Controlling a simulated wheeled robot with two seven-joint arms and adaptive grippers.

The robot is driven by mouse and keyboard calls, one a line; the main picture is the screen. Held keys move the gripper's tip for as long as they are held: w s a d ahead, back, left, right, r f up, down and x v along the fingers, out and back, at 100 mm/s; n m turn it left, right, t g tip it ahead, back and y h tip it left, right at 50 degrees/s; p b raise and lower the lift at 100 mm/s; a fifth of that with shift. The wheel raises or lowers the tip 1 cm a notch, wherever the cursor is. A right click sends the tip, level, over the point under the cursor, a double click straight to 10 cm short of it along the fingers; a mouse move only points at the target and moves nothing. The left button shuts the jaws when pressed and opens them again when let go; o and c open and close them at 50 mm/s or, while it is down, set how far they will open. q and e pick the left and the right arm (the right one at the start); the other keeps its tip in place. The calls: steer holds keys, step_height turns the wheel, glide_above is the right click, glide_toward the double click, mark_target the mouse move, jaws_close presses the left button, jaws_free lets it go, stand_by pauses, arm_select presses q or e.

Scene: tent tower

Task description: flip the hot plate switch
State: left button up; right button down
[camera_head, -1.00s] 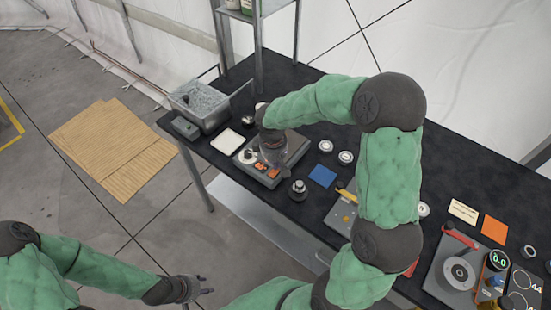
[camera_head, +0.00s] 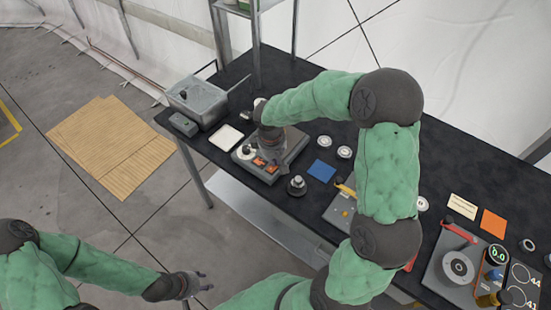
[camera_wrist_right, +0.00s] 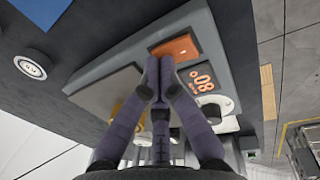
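The hot plate (camera_head: 290,152) is a grey slab on the black table, with a pale knob (camera_wrist_right: 212,103), an orange display reading 80° (camera_wrist_right: 199,77) and an orange switch (camera_wrist_right: 175,48). My right gripper (camera_head: 266,160) is over the hot plate's front panel. In the right wrist view its fingers (camera_wrist_right: 160,62) are together at the tips, with nothing between them, beside the orange switch and partly over its edge. I cannot tell whether they touch it. My left gripper (camera_head: 203,282) hangs over the floor at the bottom, away from the table, its fingers apart and empty.
A metal basin (camera_head: 198,101) and a white pad (camera_head: 226,138) are left of the hot plate. A small dark knobbed item (camera_head: 297,186) and a blue square (camera_head: 321,171) stand to its right. My right arm hides part of the table's middle.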

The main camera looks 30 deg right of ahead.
steer(key=shift+s+a+r, duration=0.2)
steer(key=shift+s+a, duration=0.05)
steer(key=shift+a, duration=0.35)
steer(key=shift+r, duration=0.15)
steer(key=shift+r+p, duration=0.3)
steer(key=shift+p, duration=0.05)
steer(key=r+p, duration=0.2)
steer(key=r, duration=0.1)
steer(key=shift+w+d+r+p, duration=0.15)
steer(key=shift+d+r+p, duration=0.05)
steer(key=shift+p, duration=0.15)
step_height(320, 180, up, 10)
steer(key=d+p, duration=0.1)
steer(key=shift+w+f+p, duration=0.2)
steer(key=shift+p, duration=0.15)
steer(key=shift+d, duration=0.1)
